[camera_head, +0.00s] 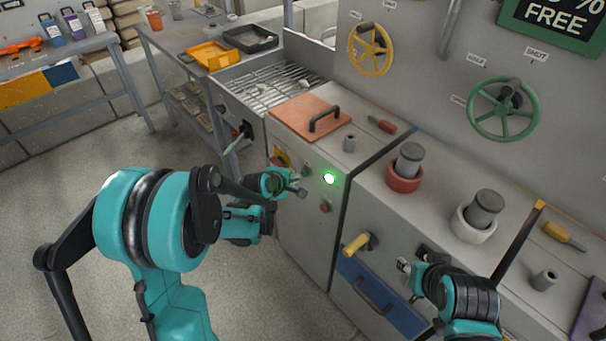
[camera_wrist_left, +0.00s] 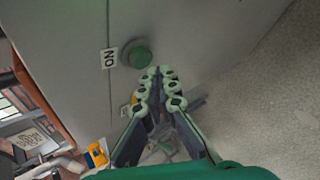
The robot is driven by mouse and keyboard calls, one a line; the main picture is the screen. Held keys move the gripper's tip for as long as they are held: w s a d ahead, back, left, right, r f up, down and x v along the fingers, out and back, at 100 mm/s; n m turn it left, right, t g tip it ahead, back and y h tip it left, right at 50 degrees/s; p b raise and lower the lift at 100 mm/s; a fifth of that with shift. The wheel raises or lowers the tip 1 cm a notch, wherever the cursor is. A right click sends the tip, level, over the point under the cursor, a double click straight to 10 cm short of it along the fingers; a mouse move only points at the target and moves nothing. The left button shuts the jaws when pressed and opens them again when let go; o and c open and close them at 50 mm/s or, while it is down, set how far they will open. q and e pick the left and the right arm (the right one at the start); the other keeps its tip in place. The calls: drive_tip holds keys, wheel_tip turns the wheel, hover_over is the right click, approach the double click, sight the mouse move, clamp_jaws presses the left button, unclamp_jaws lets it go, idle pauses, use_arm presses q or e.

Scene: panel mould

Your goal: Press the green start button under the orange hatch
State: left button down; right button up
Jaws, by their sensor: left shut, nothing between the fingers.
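The orange hatch (camera_head: 297,112) lies flat and closed on the cabinet top, its black handle upward. On the cabinet's front face below it, a bright green light (camera_head: 329,178) glows, with a red button (camera_head: 325,206) under it. In the left wrist view a round green button (camera_wrist_left: 137,54) sits beside an "ON" label (camera_wrist_left: 109,58). My left gripper (camera_head: 299,190) is shut and empty in front of this face. Its fingertips (camera_wrist_left: 160,73) appear just beside the green button; contact cannot be made out. My right gripper (camera_head: 404,267) is near the yellow handle; its jaws are unclear.
A yellow handle (camera_head: 355,244) sticks out above a blue drawer (camera_head: 378,299). A lever with a green grip (camera_head: 236,142) projects left of the hatch. The floor at left is clear.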

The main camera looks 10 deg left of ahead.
use_arm(q)
drive_tip(key=shift+s+a, duration=0.75)
drive_tip(key=shift+s, duration=0.25)
drive_tip(key=shift+s+a, duration=0.75)
drive_tip(key=shift+s, duration=0.25)
